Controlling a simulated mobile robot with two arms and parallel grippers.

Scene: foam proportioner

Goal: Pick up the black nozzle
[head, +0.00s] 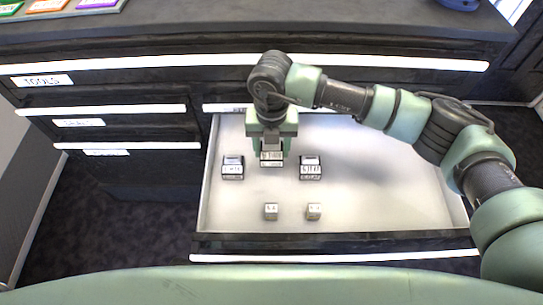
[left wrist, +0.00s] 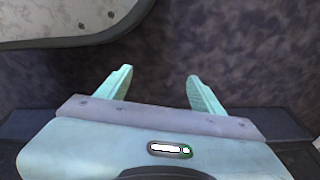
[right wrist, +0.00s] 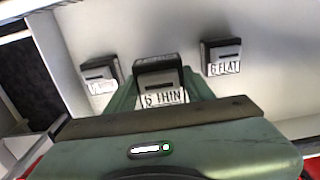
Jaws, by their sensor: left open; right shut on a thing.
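A small black-and-grey nozzle block labelled "6 THIN" (right wrist: 162,88) is between the fingers of my right gripper (head: 272,152), in the open drawer. It also shows in the head view (head: 271,160), its upper part hidden by the gripper. My right gripper points down and is shut on this block; I cannot tell whether the block touches the drawer floor. A similar block labelled "6 FLAT" (right wrist: 221,57) stands to its right in the right wrist view, and another (right wrist: 101,74) to its left, its label partly hidden. My left gripper (left wrist: 159,76) is open and empty above dark carpet.
The white-floored drawer (head: 395,195) is pulled out of a dark cabinet. Two small grey blocks (head: 271,211) (head: 313,211) lie nearer its front. Its right side is bare. Closed drawers, one labelled TOOLS (head: 42,81), are at the left. A worktop (head: 250,28) lies above.

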